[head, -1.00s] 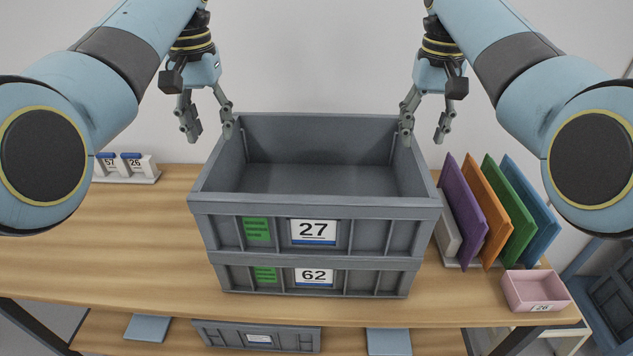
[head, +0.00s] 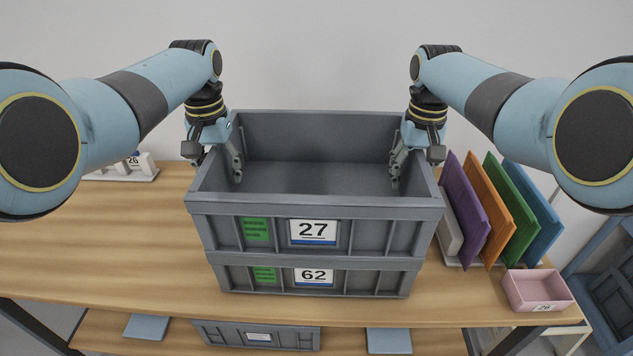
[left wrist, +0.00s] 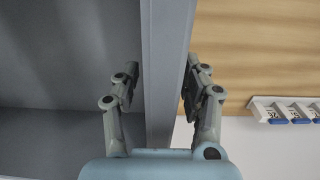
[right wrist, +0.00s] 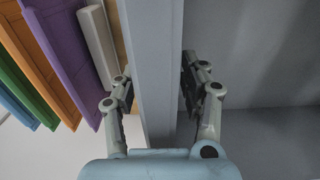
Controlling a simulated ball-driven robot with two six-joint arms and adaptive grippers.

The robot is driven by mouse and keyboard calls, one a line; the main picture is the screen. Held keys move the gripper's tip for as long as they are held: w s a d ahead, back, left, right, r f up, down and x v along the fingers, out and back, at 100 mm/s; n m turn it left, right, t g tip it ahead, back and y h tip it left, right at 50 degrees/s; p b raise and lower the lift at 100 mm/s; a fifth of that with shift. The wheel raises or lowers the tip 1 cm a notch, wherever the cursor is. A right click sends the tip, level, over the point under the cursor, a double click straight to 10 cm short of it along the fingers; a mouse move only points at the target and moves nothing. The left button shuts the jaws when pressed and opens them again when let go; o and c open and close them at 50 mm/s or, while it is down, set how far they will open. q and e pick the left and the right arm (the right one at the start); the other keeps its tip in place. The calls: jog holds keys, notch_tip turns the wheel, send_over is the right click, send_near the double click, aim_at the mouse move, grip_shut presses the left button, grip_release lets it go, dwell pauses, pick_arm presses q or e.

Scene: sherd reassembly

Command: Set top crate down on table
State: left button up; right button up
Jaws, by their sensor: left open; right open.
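The top crate (head: 317,206), grey with label 27 and a green sticker, sits stacked on a second grey crate (head: 240,278) labelled 62, which stands on the wooden table (head: 110,240). The top crate looks empty. My left gripper (left wrist: 160,85) is open around the crate's left side wall, one finger inside and one outside. My right gripper (right wrist: 155,85) is open around the right side wall in the same way. In both wrist views, gaps show between the fingers and the wall. In the head view the outer fingers are hidden.
Purple, orange, green and blue panels (head: 470,210) stand upright right of the crates. A pink box (head: 538,291) sits at the table's front right. A white holder with number tags (head: 125,170) is at back left. The table's left part is clear. Another grey crate (head: 210,333) is below.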

pick_arm(q)
grip_shut()
pick_arm(e)
grip_shut()
pick_arm(q)
jog(key=shift+w, duration=0.1)
pick_arm(e)
jog(key=shift+w, duration=0.1)
